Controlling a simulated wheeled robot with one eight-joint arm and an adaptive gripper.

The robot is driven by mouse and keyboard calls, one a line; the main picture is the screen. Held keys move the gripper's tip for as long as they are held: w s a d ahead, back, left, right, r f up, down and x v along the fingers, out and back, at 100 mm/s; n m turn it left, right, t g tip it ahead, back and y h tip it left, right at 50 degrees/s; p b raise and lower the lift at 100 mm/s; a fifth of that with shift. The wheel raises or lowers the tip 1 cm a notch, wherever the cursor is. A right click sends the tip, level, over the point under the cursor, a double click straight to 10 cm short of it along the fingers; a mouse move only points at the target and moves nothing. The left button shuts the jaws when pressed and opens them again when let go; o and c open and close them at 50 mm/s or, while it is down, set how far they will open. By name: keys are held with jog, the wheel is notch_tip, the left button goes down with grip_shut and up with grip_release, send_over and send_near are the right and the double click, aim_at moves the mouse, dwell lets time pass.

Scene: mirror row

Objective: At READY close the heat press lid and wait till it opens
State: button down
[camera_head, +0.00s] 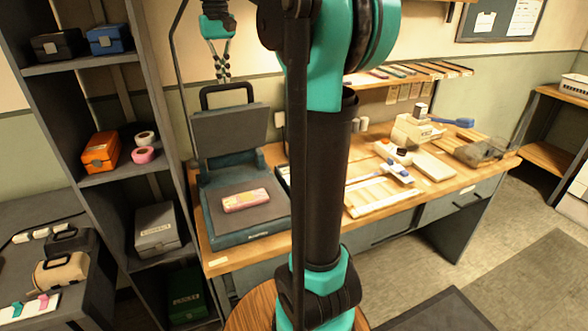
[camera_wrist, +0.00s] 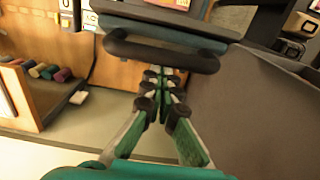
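The heat press (camera_head: 238,228) stands on the bench, left of my arm in the head view. Its lid (camera_head: 230,130) is raised and tilted back, with a black loop handle (camera_head: 226,88) on top. A pink piece with a yellowish mark (camera_head: 245,199) lies on the lower plate. My gripper (camera_head: 223,78) hangs just above and behind the handle, its fingers drawn together and empty. In the wrist view the fingertips (camera_wrist: 162,74) point towards the handle bar (camera_wrist: 160,52); I cannot tell whether they touch it. No READY sign is readable.
A dark shelf (camera_head: 107,174) with boxes and tape rolls stands close on the left. Several tools, including a white device with a blue lever (camera_head: 418,129), stand on the bench (camera_head: 462,182) at right. A round wooden top (camera_head: 250,312) is near the front.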

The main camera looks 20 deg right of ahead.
jog(key=shift+f, duration=0.65)
jog(key=shift+s, duration=0.1)
jog(key=shift+s+f, duration=0.3)
jog(key=shift+s, duration=0.6)
jog(key=shift+s+f, duration=0.3)
jog(key=shift+s, duration=0.55)
jog(key=shift+s+f, duration=0.1)
jog(key=shift+s+f, duration=0.35)
jog(key=shift+s, duration=0.45)
jog(key=shift+s+f, duration=0.35)
jog(key=shift+s, duration=0.45)
